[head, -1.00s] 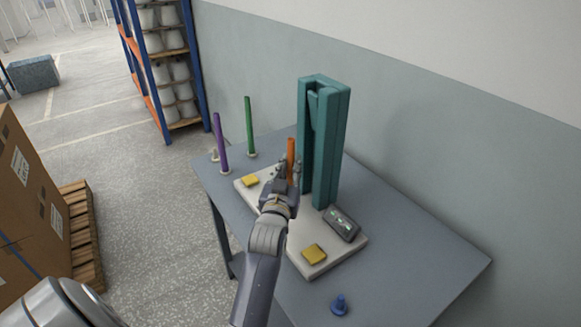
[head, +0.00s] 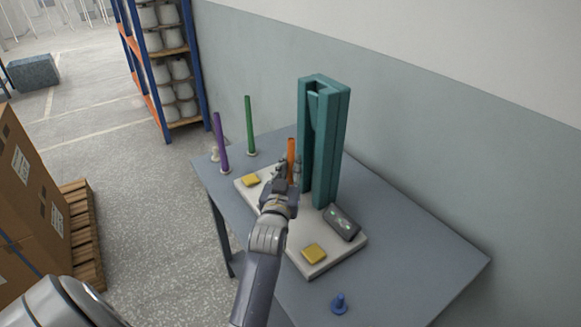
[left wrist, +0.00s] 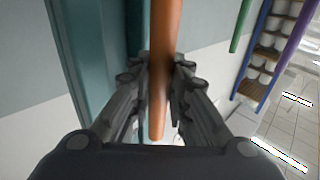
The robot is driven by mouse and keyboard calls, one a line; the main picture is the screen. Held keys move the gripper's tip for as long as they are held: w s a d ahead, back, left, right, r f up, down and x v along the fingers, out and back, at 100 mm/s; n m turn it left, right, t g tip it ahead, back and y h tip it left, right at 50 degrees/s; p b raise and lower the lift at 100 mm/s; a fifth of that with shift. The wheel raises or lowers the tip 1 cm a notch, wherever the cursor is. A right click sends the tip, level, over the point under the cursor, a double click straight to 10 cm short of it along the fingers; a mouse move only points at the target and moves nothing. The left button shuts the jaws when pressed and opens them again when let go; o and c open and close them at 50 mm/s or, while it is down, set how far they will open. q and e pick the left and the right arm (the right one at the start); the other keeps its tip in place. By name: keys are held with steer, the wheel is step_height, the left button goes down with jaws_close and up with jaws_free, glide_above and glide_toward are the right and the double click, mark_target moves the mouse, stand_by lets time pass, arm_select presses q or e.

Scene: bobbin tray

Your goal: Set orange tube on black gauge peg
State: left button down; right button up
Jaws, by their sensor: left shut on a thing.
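The orange tube (head: 291,148) stands about upright beside the teal column, and my left gripper (head: 287,172) is shut on it. In the left wrist view the tube (left wrist: 163,50) runs between the two fingers of the gripper (left wrist: 158,95). The teal column (head: 324,140) rises from a pale base plate (head: 300,258) on the table. I cannot make out the black peg; the gripper and column may hide it. I cannot tell whether the tube's lower end touches anything. My right gripper does not show.
A purple tube (head: 220,142) and a green tube (head: 249,125) stand upright at the table's far left. Yellow pads (head: 314,253) and a dark display box (head: 341,222) sit on the plate. A blue peg (head: 339,304) stands near the front. The table's right side (head: 420,255) is clear.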

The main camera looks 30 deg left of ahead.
mark_target(290, 141)
arm_select(q)
steer(key=shift+f+b, duration=0.35)
steer(key=shift+f, duration=0.35)
steer(key=c, duration=1.5)
jaws_free()
steer(key=shift+o, duration=0.3)
step_height(290, 141, up, 10)
